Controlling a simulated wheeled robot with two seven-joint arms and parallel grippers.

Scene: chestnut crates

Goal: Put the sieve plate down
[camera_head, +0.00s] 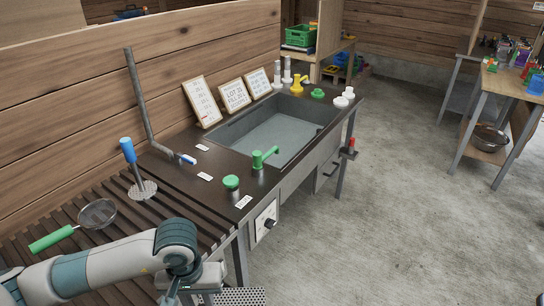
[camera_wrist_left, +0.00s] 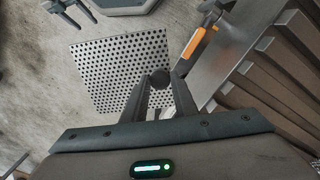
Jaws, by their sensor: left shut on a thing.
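The sieve plate is a square grey plate full of round holes with a dark round knob. In the left wrist view the sieve plate (camera_wrist_left: 115,65) lies beyond my fingers, over the concrete floor beside the bench edge. My left gripper (camera_wrist_left: 161,92) is shut on its knob. In the head view only a corner of the sieve plate (camera_head: 240,296) shows at the bottom edge, in front of the bench. My left arm hides part of it there.
The slatted bench (camera_head: 60,211) adjoins a dark counter (camera_head: 190,150) with a sink (camera_head: 283,134). A green-handled strainer (camera_head: 97,214) and a blue-handled masher (camera_head: 129,150) are on the slats. An orange-handled tool (camera_wrist_left: 194,43) shows near the bench edge. Open floor (camera_head: 400,220) is at right.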

